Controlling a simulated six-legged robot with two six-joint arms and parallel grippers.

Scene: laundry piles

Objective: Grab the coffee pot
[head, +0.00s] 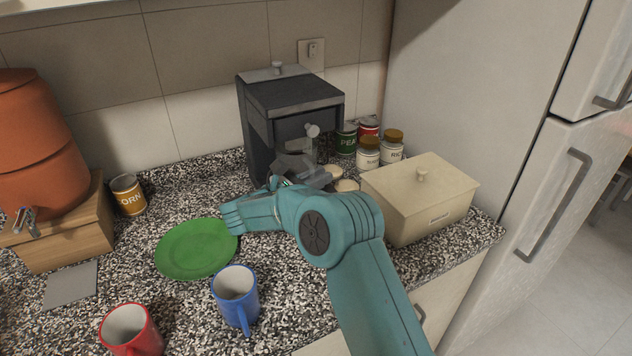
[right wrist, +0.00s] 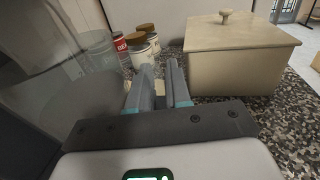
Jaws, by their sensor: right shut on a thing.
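The coffee pot (head: 302,152) is of clear, greyish glass and stands in the dark coffee maker (head: 297,98) at the back of the counter. My right arm reaches over the counter to it, and my right gripper (head: 287,180) is at its front, partly hidden by my own wrist. In the right wrist view the see-through pot (right wrist: 85,75) fills the left side. My left gripper is not in view.
A beige lidded box (head: 420,200) stands right of my arm, with jars (head: 368,153) and cans behind it. A green plate (head: 197,248), blue mug (head: 235,292) and red mug (head: 130,330) are at the front left. A clay water filter (head: 40,125) stands far left.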

